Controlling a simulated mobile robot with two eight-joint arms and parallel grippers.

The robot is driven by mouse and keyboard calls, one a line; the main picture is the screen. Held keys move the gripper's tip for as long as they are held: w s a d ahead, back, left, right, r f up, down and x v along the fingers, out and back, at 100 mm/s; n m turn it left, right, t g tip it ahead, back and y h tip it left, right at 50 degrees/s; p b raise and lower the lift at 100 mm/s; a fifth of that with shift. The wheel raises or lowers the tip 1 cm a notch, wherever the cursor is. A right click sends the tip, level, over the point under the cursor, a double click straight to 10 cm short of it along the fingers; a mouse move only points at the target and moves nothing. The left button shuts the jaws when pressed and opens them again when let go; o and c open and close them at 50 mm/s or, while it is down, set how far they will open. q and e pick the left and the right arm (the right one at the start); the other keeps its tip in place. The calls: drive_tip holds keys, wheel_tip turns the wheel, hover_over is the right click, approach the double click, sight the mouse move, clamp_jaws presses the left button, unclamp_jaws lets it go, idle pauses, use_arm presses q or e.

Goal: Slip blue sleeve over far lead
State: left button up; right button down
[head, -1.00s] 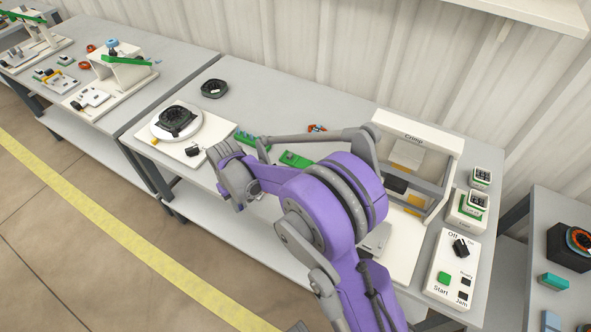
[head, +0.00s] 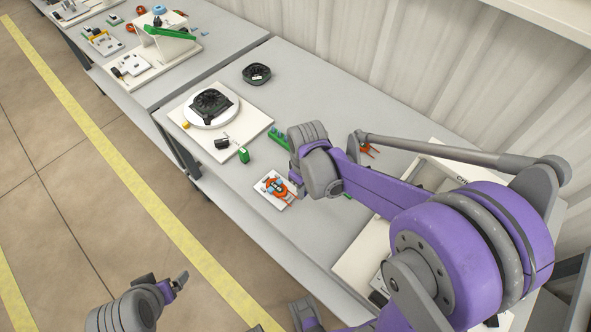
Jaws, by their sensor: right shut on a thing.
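My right gripper (head: 294,181) reaches in from the right and points down at a small white plate near the table's front edge. It is shut on a small piece that looks like the blue sleeve, mostly hidden by the wrist. An orange-red wire coil (head: 273,190) lies on the white plate (head: 268,199), with small blue parts around it. The coil's leads are too small to tell apart, and whether the sleeve touches one cannot be told. My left gripper (head: 165,283) is low at the left above the floor, away from the table; its jaw gap is unclear.
A white board (head: 240,130) with a black fan-like part (head: 213,104) on a round disc stands to the left. A green block (head: 244,155) and green strip (head: 279,138) lie close by. Red-orange pliers-like parts (head: 370,150) lie behind my arm.

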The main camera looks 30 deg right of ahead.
drive_tip(key=shift+s, duration=0.15)
drive_tip(key=shift+f, duration=0.1)
drive_tip(key=shift+s+f+b, duration=0.3)
drive_tip(key=shift+f+b, duration=0.15)
drive_tip(key=shift+b, duration=0.05)
drive_tip(key=shift+f, duration=0.35)
drive_tip(key=shift+f+b, duration=1.35)
drive_tip(key=shift+f, duration=0.15)
drive_tip(key=shift+f, duration=0.2)
drive_tip(key=shift+w+a+b, duration=0.15)
drive_tip(key=shift+w+a, duration=0.15)
drive_tip(key=shift+w, duration=0.5)
drive_tip(key=shift+w+a+b, duration=0.15)
drive_tip(key=shift+w+a, duration=0.15)
drive_tip(key=shift+w, duration=0.45)
idle(0.4)
